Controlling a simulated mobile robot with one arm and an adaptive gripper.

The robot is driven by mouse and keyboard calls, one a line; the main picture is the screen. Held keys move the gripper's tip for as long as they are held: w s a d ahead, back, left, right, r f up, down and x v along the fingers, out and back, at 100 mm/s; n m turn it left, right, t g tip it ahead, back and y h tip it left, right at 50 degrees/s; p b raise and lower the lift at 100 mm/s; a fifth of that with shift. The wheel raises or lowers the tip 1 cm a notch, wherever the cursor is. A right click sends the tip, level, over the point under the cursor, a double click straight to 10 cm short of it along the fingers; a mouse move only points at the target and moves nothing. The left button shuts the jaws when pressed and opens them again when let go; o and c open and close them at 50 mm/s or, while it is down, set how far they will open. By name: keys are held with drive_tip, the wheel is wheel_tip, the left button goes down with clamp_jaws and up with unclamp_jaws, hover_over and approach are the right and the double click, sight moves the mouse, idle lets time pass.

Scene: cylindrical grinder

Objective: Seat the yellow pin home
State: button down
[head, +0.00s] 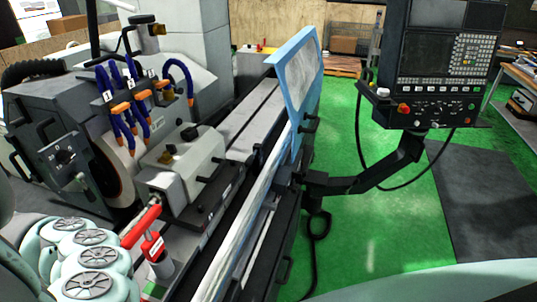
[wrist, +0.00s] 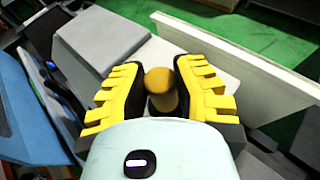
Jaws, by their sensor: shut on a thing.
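The yellow pin (wrist: 158,78) shows in the wrist view as a round, dull-yellow head with a short stem. My gripper (wrist: 160,92) has its black and yellow ribbed fingers closed on either side of it. The pin's lower part is hidden by the gripper body, and the hole is not visible, so I cannot tell how deep the pin sits. In the head view I cannot make out the pin or the gripper.
In the wrist view a grey block (wrist: 103,40) lies left of the fingers, and a pale upright panel (wrist: 245,65) runs along the right. In the head view the grinder (head: 180,165) fills the left, with a control panel (head: 440,65) at right above open green floor (head: 390,225).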

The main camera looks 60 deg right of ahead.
drive_tip(key=shift+f, duration=0.25)
drive_tip(key=c, duration=0.8)
unclamp_jaws()
drive_tip(key=v, duration=1.2)
drive_tip(key=shift+d, duration=0.1)
